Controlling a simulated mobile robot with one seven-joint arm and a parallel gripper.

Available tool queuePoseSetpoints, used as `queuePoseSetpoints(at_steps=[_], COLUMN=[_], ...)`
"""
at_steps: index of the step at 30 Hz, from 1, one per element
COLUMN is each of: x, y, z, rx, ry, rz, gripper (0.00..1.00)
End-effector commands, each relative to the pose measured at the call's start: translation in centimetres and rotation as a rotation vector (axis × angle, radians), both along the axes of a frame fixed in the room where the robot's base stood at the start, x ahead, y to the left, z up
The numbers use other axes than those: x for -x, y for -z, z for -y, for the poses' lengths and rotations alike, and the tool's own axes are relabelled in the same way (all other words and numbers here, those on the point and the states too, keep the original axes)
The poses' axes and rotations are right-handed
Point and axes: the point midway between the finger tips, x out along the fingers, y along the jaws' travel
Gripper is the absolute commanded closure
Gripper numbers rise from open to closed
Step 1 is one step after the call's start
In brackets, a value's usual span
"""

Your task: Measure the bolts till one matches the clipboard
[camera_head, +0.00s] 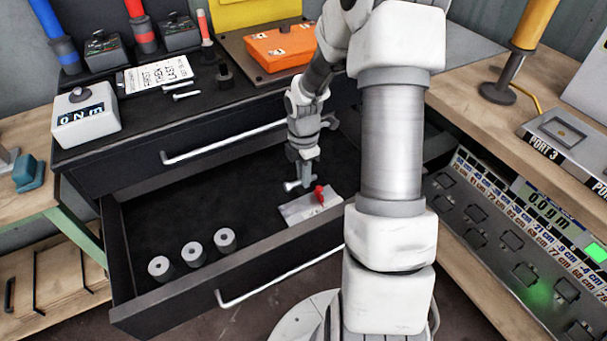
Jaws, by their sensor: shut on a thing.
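My gripper (304,181) reaches down into the open drawer and is shut on a small pale grey bolt (291,186). The bolt's end sticks out to the left of the fingers. Just below it, a flat light grey plate (298,212) with a red piece (320,194) lies in the drawer. I cannot tell whether the bolt touches the plate. Two more pale bolts, an upper one (176,85) and a lower one (187,95), lie on the bench top.
The open drawer (170,219) holds three grey cylinders (192,254) at its front left. Its front wall and handle (270,284) stand close to my arm. An orange box (281,49) is on the bench top. A panel with a display (544,201) is at right.

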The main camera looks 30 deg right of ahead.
Motion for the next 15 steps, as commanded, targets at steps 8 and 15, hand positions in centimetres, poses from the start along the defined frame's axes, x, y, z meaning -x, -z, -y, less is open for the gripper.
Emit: queuePoseSetpoints(at_steps=[8,15], x=[0.0,0.0], y=[3.4,5.5], z=[0.0,0.0], rx=[0.000,0.000], ry=[0.000,-0.001], rz=[0.000,0.000], gripper=[1.00,1.00])
